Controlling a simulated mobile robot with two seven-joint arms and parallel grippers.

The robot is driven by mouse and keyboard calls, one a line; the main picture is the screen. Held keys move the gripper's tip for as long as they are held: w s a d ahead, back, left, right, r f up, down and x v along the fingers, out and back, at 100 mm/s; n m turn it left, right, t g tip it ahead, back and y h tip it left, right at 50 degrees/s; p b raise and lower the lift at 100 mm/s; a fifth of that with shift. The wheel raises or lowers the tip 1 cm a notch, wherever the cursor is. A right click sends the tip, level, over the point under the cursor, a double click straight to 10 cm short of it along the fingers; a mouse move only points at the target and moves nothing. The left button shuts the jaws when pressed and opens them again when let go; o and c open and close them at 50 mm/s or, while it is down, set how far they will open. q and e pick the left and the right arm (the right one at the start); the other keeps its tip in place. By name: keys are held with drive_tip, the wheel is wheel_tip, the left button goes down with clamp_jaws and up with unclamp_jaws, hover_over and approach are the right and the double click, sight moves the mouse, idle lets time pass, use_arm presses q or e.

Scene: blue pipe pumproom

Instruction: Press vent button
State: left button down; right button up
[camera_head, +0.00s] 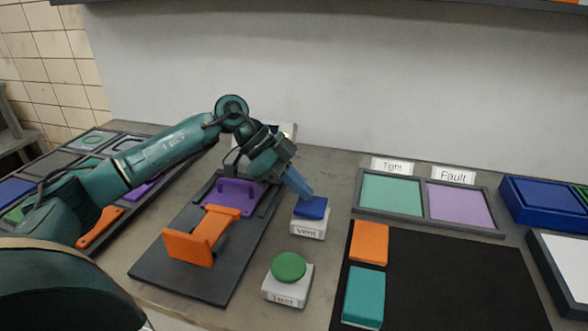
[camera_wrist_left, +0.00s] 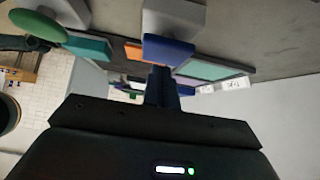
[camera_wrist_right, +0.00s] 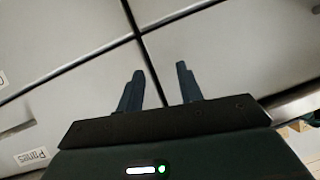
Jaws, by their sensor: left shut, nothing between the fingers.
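The vent button is a blue square cap (camera_head: 312,207) on a white box labelled "Vent" (camera_head: 309,227), right of the dark fixture board. My left gripper (camera_head: 304,194) is shut and empty, its blue fingertips pointing down at the blue cap's upper left edge. In the left wrist view the shut fingers (camera_wrist_left: 161,80) reach the blue cap (camera_wrist_left: 168,50); I cannot tell whether the cap is pressed down. My right gripper (camera_wrist_right: 160,90) shows only in the right wrist view, fingers apart and empty, in front of grey panels.
A green round button (camera_head: 288,267) on a white box stands nearer the front. The dark board (camera_head: 150,268) holds an orange part (camera_head: 200,240) and a purple bracket (camera_head: 236,193). A framed tray labelled "Tight" and "Fault" (camera_head: 427,217) and a black mat (camera_head: 450,280) lie to the right.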

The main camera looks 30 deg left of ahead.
use_arm(q)
drive_tip(key=shift+f, duration=0.5)
